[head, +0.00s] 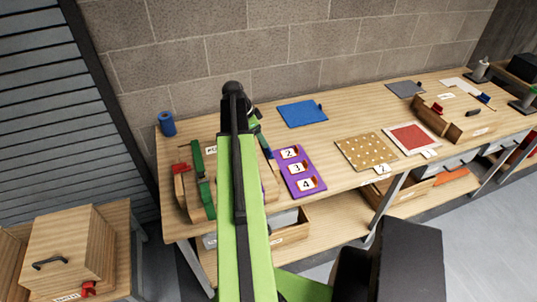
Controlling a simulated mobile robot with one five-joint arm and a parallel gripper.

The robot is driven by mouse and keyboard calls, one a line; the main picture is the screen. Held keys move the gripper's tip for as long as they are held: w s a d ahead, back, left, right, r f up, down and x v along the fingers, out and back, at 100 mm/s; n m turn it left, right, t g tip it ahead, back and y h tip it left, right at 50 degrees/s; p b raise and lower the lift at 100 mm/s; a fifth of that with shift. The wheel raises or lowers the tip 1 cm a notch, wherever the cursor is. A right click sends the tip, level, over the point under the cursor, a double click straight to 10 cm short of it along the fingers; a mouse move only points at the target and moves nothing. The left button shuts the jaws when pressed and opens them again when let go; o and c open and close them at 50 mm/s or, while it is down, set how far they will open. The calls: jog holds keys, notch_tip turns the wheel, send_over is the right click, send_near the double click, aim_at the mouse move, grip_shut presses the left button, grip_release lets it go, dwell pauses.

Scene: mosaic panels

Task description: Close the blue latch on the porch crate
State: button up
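A low wooden crate (181,203) stands at the left end of the workbench, with a label (210,150) that starts "PO"; the rest of it is hidden behind my arm. A red piece (181,168) sits at its left side, and green strips (197,160) run along it. A small dark blue piece (268,153) shows just right of my arm; I cannot tell whether it is the blue latch, or whether it is open or closed. My green arm rises through the middle and covers much of the crate. My gripper is hidden behind it.
The bench (355,121) also holds a blue cylinder (167,124), a blue panel (302,112), a purple numbered panel (311,182), a dotted panel (365,151), a red panel (410,137) and an open wooden box (463,129). A wooden cabinet (70,248) stands lower left.

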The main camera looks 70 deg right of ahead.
aim_at(268, 153)
jog(key=b+x, duration=0.6)
jog(key=x, duration=0.2)
jog(key=shift+w+a, duration=0.1)
jog(key=shift+w, duration=0.05)
jog(key=shift+f, duration=0.2)
jog(key=shift+r, duration=0.1)
